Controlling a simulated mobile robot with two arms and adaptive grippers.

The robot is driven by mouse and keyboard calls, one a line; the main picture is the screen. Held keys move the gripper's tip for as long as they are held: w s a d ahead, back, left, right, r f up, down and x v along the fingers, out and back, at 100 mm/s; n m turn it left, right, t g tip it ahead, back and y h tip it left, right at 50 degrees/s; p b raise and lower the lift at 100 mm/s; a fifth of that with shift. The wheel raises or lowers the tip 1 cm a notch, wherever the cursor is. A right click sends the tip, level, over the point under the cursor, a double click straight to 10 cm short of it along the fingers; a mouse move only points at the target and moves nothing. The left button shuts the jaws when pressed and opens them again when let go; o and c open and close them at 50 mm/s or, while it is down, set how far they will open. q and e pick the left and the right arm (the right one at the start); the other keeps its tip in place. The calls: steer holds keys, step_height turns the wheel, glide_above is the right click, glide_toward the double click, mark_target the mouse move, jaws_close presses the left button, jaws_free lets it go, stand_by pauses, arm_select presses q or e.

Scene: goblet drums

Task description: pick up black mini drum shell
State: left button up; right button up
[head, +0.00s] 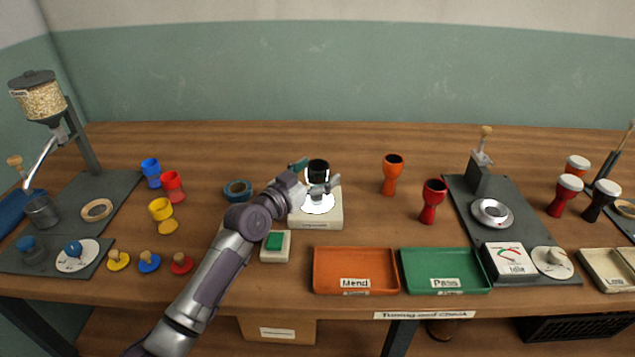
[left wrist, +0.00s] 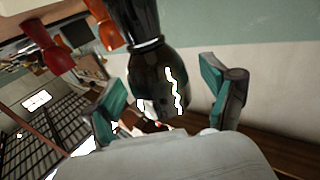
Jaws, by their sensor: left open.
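The black mini drum shell (head: 318,168) stands on a white boxy device with a round white plate (head: 317,222) near the middle of the table. My left gripper (head: 313,178) is at the shell, hiding its lower part in the head view. In the left wrist view the glossy black shell (left wrist: 160,70) lies between the two teal-padded fingers of the open gripper (left wrist: 163,95). A gap shows between the shell and the right-hand finger; contact at the other finger is unclear. My right gripper is not in view.
A green button box (head: 275,245) and blue tape roll (head: 238,190) are close to my left arm. An orange shell (head: 392,174) and dark red shell (head: 433,200) stand to the right. Orange "Mend" (head: 355,265) and green "Pass" (head: 440,265) trays lie in front.

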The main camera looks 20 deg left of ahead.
arm_select(q)
steer(key=shift+c, duration=0.2)
steer(key=c, duration=1.4)
steer(key=shift+o, duration=0.2)
steer(key=shift+r, duration=0.15)
